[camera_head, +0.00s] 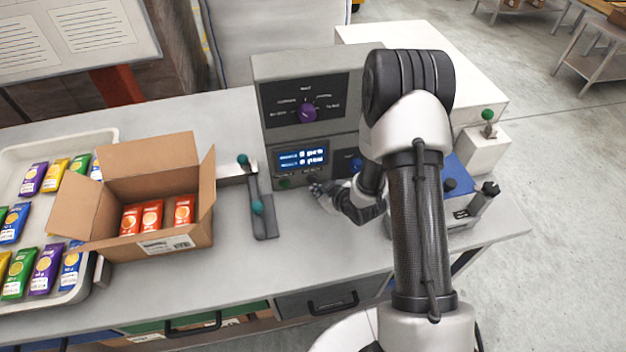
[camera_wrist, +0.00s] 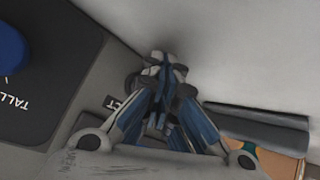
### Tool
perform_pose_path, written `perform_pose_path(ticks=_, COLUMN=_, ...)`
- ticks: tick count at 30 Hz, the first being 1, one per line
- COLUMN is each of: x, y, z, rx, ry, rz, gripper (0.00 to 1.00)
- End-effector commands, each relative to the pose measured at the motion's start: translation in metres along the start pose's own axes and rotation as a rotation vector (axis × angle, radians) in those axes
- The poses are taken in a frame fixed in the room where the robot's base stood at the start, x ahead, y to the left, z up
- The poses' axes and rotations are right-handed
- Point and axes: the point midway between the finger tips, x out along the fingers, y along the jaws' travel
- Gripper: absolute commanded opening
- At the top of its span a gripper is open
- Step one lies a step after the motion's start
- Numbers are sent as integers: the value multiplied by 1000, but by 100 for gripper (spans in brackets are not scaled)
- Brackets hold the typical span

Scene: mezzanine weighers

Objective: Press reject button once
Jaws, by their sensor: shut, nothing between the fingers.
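The grey control box (camera_head: 262,150) stands on the bench, with a lit display (camera_head: 301,158) on its lower front. My gripper (camera_head: 316,187) is shut and empty, with its fingertips at the box's lower front, below the display. In the wrist view, the shut fingers (camera_wrist: 163,65) point at the panel face beside a small dark label (camera_wrist: 137,101) on which only "CT" reads. The reject button itself is hidden behind the fingers. I cannot tell whether the fingertips touch it. A green button (camera_head: 285,183) shows left of my gripper.
A blue knob (camera_wrist: 12,48) sits on a dark plate marked "TALL". A purple knob (camera_head: 308,112) is on the upper panel. Bare bench lies in front.

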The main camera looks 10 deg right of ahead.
Motion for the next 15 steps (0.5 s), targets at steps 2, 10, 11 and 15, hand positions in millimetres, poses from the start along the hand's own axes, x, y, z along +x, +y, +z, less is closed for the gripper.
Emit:
perform_pose_path(ticks=2, x=2, y=1, z=-1, rx=-1, ry=1, rz=1, gripper=0)
perform_pose_path(ticks=10, x=6, y=4, z=-4, rx=0, ry=1, rz=0, gripper=0)
perform_pose_path(ticks=11, x=6, y=4, z=-4, rx=0, ry=1, rz=0, gripper=0)
perform_pose_path(ticks=15, x=6, y=4, z=-4, rx=0, ry=1, rz=0, gripper=0)
